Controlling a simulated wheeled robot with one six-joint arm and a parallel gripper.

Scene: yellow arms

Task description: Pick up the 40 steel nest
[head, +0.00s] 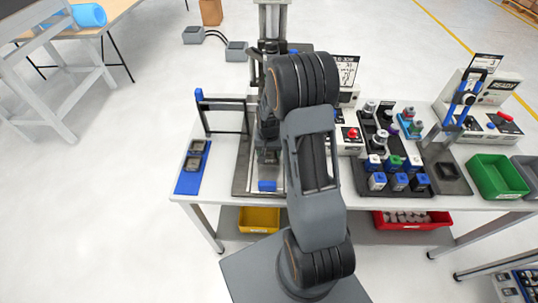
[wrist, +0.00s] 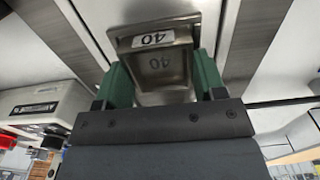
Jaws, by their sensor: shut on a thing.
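The 40 steel nest (wrist: 165,65) is a square metal cup with a white "40" label, in the upper middle of the wrist view. My gripper (wrist: 162,80) has green fingers, one on each side of the nest, and is shut on it. Whether the nest is clear of the surface below cannot be told. In the head view my arm covers the middle of the bench and hides most of the gripper and nest.
A blue plate (head: 188,182) with two square nests lies at the bench's left. A dark tray (head: 398,112) of several small blocks and cylinders stands right of my arm. A green bin (head: 497,178) sits at the right. A yellow bin (head: 259,220) is below the bench.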

